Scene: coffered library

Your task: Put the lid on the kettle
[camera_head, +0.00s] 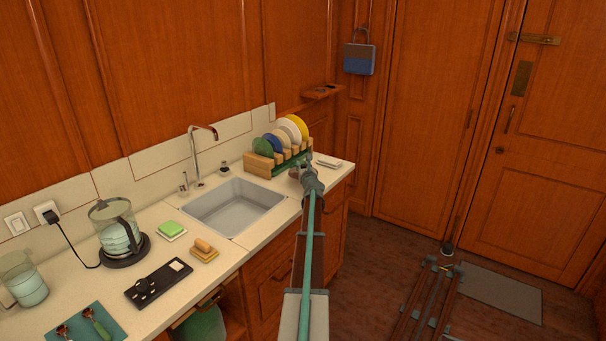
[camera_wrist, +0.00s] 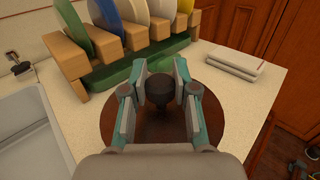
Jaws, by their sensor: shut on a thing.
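The kettle (camera_head: 112,228) is a clear glass vessel with a dark handle and bluish water inside. It stands open-topped on a black base at the left of the counter, with a cord to the wall socket. The lid (camera_wrist: 106,130) shows in the wrist view as a dark brown round disc with a black knob (camera_wrist: 159,90). My gripper (camera_wrist: 161,84) is shut on the knob, with the disc below the fingers. In the head view my gripper (camera_head: 309,177) is at the counter's right end, in front of the dish rack. I cannot tell whether the lid touches the counter.
The dish rack (camera_head: 280,160) with several plates stands close behind my gripper. The sink (camera_head: 232,207) and tap (camera_head: 195,150) lie between it and the kettle.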

